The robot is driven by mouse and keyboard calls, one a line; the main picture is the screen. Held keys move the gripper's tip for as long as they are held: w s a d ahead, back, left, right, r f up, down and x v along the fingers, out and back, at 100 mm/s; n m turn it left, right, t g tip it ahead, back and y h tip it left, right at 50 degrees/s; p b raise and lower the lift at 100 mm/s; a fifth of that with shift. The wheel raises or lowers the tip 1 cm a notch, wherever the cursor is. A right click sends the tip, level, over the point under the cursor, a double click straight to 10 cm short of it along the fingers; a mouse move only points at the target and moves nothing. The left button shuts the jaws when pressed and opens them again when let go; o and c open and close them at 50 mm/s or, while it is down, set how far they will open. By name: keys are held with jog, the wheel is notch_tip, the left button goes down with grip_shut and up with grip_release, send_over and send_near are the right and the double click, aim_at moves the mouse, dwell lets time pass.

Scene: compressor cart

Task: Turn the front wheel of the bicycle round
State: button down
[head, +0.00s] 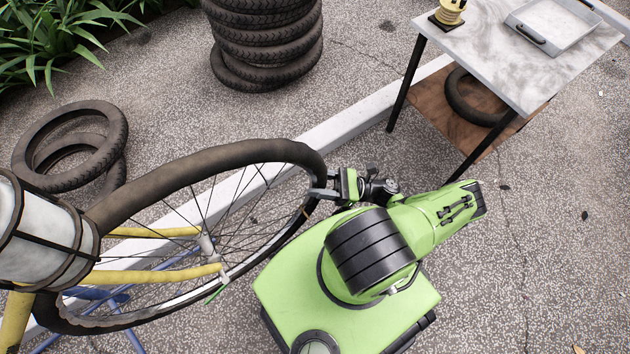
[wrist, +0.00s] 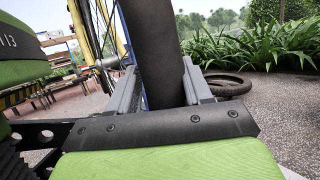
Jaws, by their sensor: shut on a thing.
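The bicycle's front wheel (head: 200,165), with a black tyre and thin spokes, stands tilted across the left half of the head view. A yellow fork (head: 150,274) runs to its hub. My gripper (head: 326,186) is at the right side of the wheel, shut on the tyre. In the wrist view the tyre (wrist: 155,50) rises between the two grey fingers of my gripper (wrist: 160,88).
A stack of tyres (head: 266,40) stands at the back. Loose tyres (head: 70,145) lie at the left. A marble-topped table (head: 490,50) with a tray (head: 553,25) stands at the upper right. A white kerb (head: 350,120) crosses behind the wheel. Paving at the right is clear.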

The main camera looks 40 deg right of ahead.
jog(key=c, duration=0.6)
grip_release()
jog(key=shift+w, duration=0.1)
jog(key=s+d, duration=0.3)
jog(key=d, duration=0.1)
jog(key=s+d+f, duration=0.1)
jog(key=s+d, duration=0.2)
jog(key=d, duration=0.2)
jog(key=s+d, duration=0.3)
jog(key=d, duration=0.1)
jog(key=shift+s+d+f, duration=0.35)
